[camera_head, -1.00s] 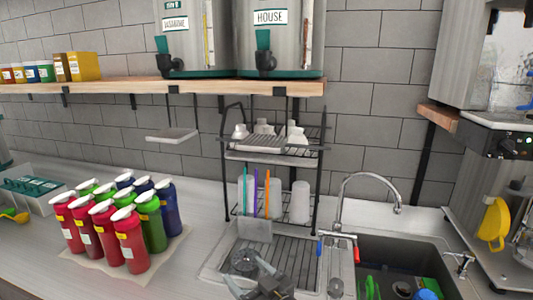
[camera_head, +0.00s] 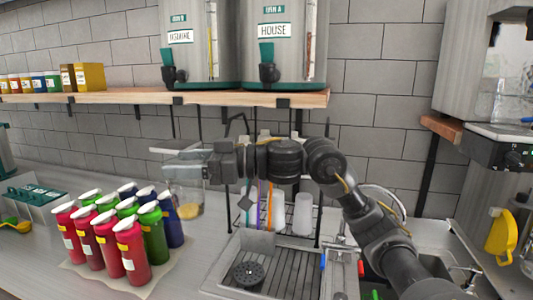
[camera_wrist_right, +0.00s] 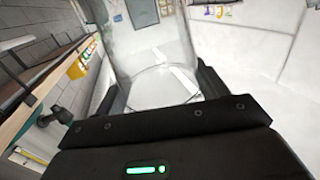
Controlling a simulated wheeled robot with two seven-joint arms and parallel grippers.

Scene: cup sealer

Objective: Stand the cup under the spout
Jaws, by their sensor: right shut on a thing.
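My right gripper (camera_head: 183,172) reaches in from the right and is shut on a clear cup (camera_head: 190,198). The cup hangs in the air below the shelf, beyond the bottles. In the right wrist view the clear cup (camera_wrist_right: 155,50) shows between the two fingers (camera_wrist_right: 160,92). Two dispensers stand on the shelf, each with a dark spout: one labelled Jasmine with its spout (camera_head: 172,76) on the left, one labelled House with its spout (camera_head: 268,74) on the right. The cup is lower than both spouts. My left gripper is not in view.
The wooden shelf (camera_head: 130,98) runs above my right gripper. Several coloured bottles (camera_head: 110,245) stand at the left. A rack with cups (camera_head: 302,215) and a sink are behind and below my arm.

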